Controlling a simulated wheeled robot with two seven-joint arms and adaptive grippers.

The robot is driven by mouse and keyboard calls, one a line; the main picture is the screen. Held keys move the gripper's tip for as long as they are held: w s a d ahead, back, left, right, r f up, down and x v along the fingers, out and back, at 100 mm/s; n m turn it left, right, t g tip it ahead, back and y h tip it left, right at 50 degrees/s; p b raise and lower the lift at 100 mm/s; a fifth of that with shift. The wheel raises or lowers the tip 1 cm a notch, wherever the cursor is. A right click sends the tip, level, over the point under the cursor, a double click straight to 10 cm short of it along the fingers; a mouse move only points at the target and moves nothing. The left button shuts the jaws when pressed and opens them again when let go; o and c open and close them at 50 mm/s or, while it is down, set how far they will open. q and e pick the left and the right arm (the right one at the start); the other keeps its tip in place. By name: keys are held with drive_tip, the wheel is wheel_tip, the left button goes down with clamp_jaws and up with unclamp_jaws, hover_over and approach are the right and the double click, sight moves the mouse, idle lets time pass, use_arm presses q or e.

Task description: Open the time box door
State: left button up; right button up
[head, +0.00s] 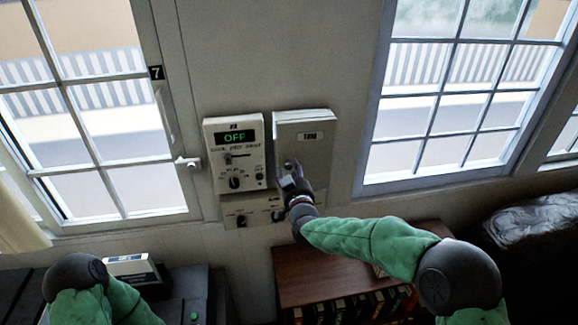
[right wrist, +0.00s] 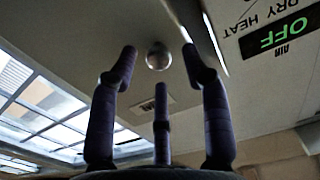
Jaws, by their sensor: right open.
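The time box (head: 305,128) is a pale grey panel with a small label plate, on the wall between two windows. Its door looks shut and flat. In the right wrist view the door face shows its label plate (right wrist: 150,105) and a round metal knob (right wrist: 158,57). My right gripper (head: 290,177) is at the lower part of the door. In the right wrist view its dark fingers are open, spread around the knob, with a gap on each side; I cannot tell whether any finger touches it. My left arm shows at lower left, but its gripper is out of view.
A control panel (head: 235,155) with a green OFF display and knobs sits close left of the box. A lower panel (head: 258,212) with knobs is below. A window with a latch (head: 188,163) is at left, another window at right. A brown bookshelf (head: 300,280) stands underneath.

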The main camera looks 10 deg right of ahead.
use_arm(q)
drive_tip(key=shift+r, duration=0.2)
use_arm(e)
drive_tip(key=shift+w, duration=1.05)
clamp_jaws()
